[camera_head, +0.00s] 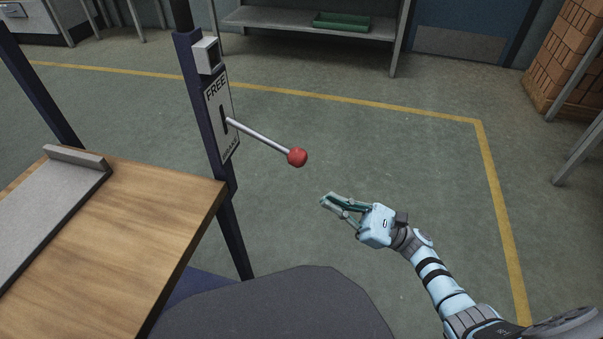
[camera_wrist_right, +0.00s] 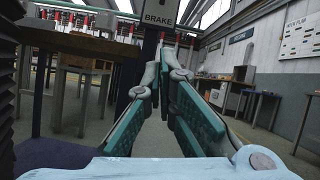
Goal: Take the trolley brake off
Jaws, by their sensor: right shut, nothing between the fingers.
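The brake lever (camera_head: 262,139) is a thin metal rod with a red ball knob (camera_head: 297,157). It comes out of a slot in a plate (camera_head: 222,117) marked FREE at the top and BRAKE at the bottom, on a dark blue trolley post (camera_head: 191,62). The lever slants down to the right in the head view. My right gripper (camera_head: 328,201) is shut and empty, below and right of the knob and apart from it. In the right wrist view, the plate's BRAKE end (camera_wrist_right: 160,18) shows beyond the fingers (camera_wrist_right: 166,60). My left gripper is not in view.
The trolley's wooden top (camera_head: 150,220) with a grey tray-like piece (camera_head: 45,215) is at the left. A shelf with a green tray (camera_head: 341,21) stands at the back. Stacked bricks (camera_head: 568,60) are at the back right. The floor around the knob is clear.

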